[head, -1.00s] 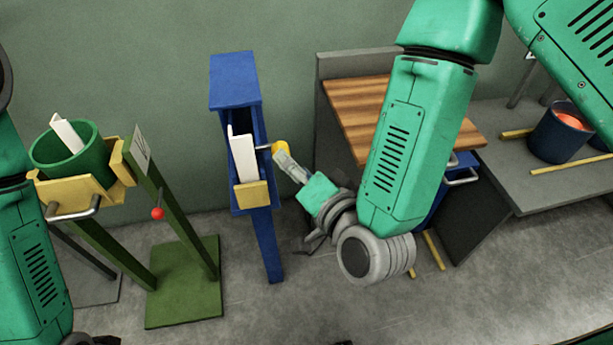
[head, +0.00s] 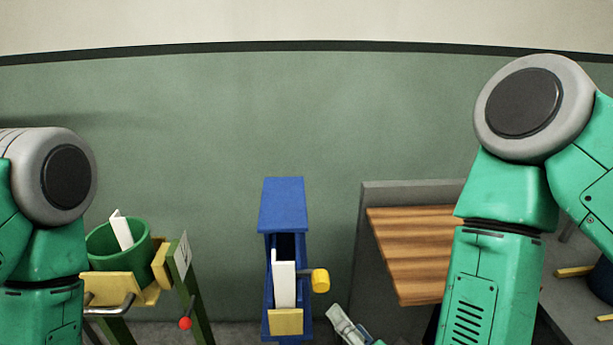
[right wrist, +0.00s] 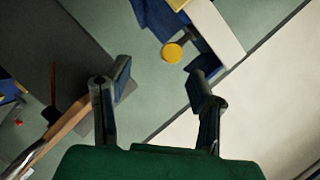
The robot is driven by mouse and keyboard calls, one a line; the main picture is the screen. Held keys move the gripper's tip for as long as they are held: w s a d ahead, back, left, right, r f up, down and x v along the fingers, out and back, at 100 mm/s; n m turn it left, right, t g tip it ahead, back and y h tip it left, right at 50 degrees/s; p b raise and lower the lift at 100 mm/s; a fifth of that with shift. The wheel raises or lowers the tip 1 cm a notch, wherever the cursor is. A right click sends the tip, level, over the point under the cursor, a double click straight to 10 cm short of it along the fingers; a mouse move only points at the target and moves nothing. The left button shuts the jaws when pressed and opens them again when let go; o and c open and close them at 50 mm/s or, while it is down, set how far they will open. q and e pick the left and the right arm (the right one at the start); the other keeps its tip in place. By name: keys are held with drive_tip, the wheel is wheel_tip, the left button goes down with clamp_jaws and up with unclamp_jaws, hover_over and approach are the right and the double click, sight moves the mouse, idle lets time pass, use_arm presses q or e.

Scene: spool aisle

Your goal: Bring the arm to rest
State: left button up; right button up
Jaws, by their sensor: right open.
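My right arm (head: 485,285) hangs down at the right of the head view, its forearm running out of the bottom edge. Part of my right gripper (head: 343,322) shows at the bottom, below and apart from the yellow knob (head: 320,281) of the blue stand (head: 284,205). In the right wrist view my right gripper (right wrist: 162,72) has its two fingers spread, with nothing between them. The yellow knob (right wrist: 172,53) appears beyond the fingers there. My left arm (head: 45,240) shows at the left edge; its gripper is out of the picture.
A white panel (head: 284,280) stands in the blue stand. At left, a green bucket (head: 112,245) sits in a yellow holder (head: 108,287), near a red ball (head: 185,323). A wood-topped bench (head: 410,250) lies behind my right forearm. The wall above is bare.

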drive_tip(key=s+d+f+n+g+h, duration=0.1)
drive_tip(key=s+d+f+n+g, duration=0.2)
drive_tip(key=f, duration=0.4)
drive_tip(key=s+d+f+n+g+h, duration=0.1)
drive_tip(key=s+d+f+g, duration=0.25)
drive_tip(key=f, duration=0.25)
drive_tip(key=s+d+f+n+g+h, duration=0.3)
drive_tip(key=s+d+f+g, duration=0.4)
drive_tip(key=s+d, duration=0.4)
drive_tip(key=shift+s+d+f+n, duration=0.3)
drive_tip(key=shift+d+f+n, duration=0.25)
drive_tip(key=shift+d, duration=0.5)
